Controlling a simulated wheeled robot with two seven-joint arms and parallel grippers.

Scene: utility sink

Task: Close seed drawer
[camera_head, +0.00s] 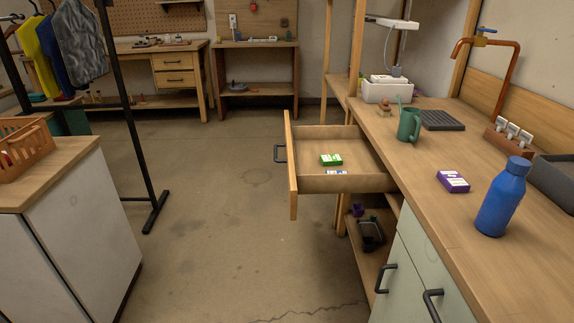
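The seed drawer (290,170) is pulled well out from under the wooden counter, to the left of it. Its wooden front faces left and carries a dark handle (279,153). Inside lie a green and white seed packet (331,160) and a blue and white packet (337,173), the latter partly hidden by the drawer's near side wall. Neither of my grippers shows in the head view.
The counter (424,190) at the right holds a green watering can (409,125), a purple box (453,181) and a blue bottle (502,197). A clothes rack and white cabinet (85,235) stand left. The floor (225,220) between is clear.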

